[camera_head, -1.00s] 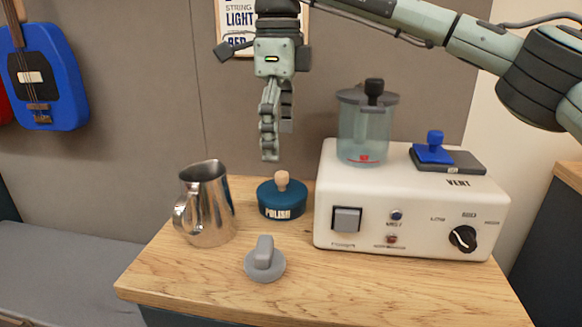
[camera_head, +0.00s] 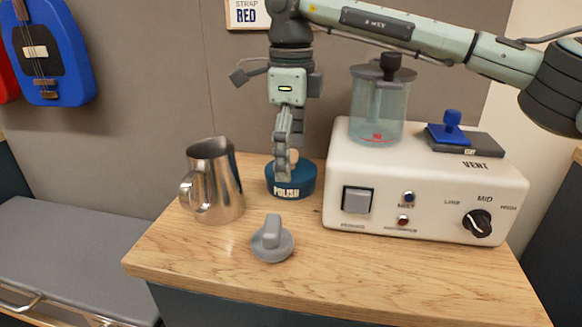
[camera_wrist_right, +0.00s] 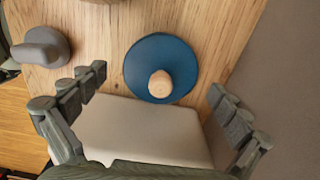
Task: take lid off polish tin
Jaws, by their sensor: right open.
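The blue polish tin (camera_head: 291,192) stands on the wooden cabinet top between the metal jug and the white machine, with "POLISH" on its side. Its blue lid (camera_wrist_right: 146,62) is on it and carries a pale wooden knob (camera_wrist_right: 160,84). My right gripper (camera_head: 284,178) points down at the tin and hides part of the lid and knob in the head view. In the right wrist view the right gripper (camera_wrist_right: 160,85) is open, with its fingers wide apart on either side of the knob and nothing between them touching it. My left gripper is not in view.
A metal jug (camera_head: 213,185) stands left of the tin. A grey knobbed piece (camera_head: 272,240) lies in front. The white machine (camera_head: 420,190), bearing a clear lidded vessel (camera_head: 376,110) and a blue-handled piece (camera_head: 449,130), stands close on the right.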

